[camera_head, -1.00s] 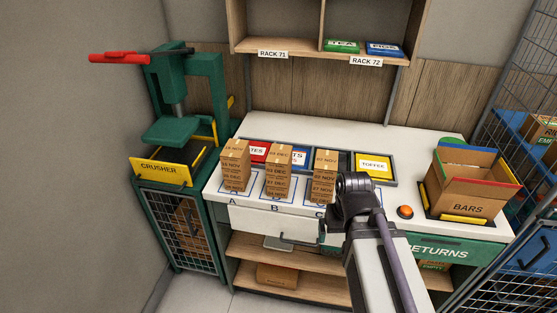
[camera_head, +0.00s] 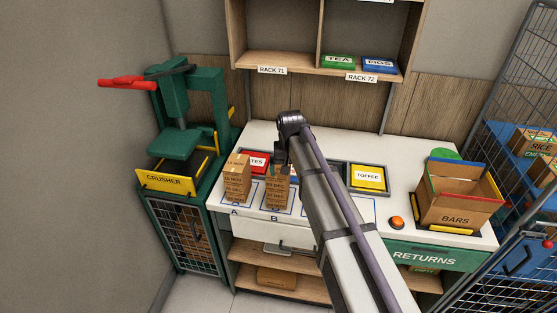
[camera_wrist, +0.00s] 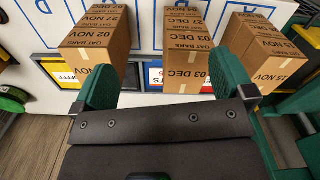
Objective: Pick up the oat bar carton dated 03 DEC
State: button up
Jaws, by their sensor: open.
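Three brown oat bar cartons stand in a row on the white counter, printed with several dates. In the wrist view the middle carton (camera_wrist: 184,75) reads 03 DEC on its near face. The left one (camera_wrist: 92,55) reads 02 NOV, the right one (camera_wrist: 265,55) 15 NOV. In the head view, carton A (camera_head: 237,178) and carton B (camera_head: 277,190) show; my arm hides the third. My gripper (camera_wrist: 168,88) is open and empty, its green fingers either side of the middle carton's near end. I cannot tell if they touch it.
The neighbouring cartons stand close to the fingers. A green crusher (camera_head: 180,145) stands left. A TOFFEE tray (camera_head: 368,177), orange button (camera_head: 397,222) and BARS box (camera_head: 457,198) lie right. A shelf (camera_head: 310,68) hangs above the back.

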jog(key=r+m, duration=0.1)
send_over(279, 168)
jog(key=shift+s+a+r, duration=0.1)
jog(key=shift+a+r, duration=0.1)
jog(key=shift+a, duration=0.1)
jog(key=shift+w+f+m+b, duration=0.25)
jog(key=shift+m+b, duration=0.05)
jog(key=shift+m, duration=0.5)
jog(key=shift+s+d+f, duration=0.1)
jog(key=shift+d+f, duration=0.05)
notch_tip(279, 168, down, 5)
jog(key=b, duration=0.5)
notch_tip(279, 168, down, 6)
jog(key=b, duration=0.6)
jog(key=shift+s+d+r, duration=0.1)
jog(key=shift+r, duration=0.2)
jog(key=c, duration=0.9)
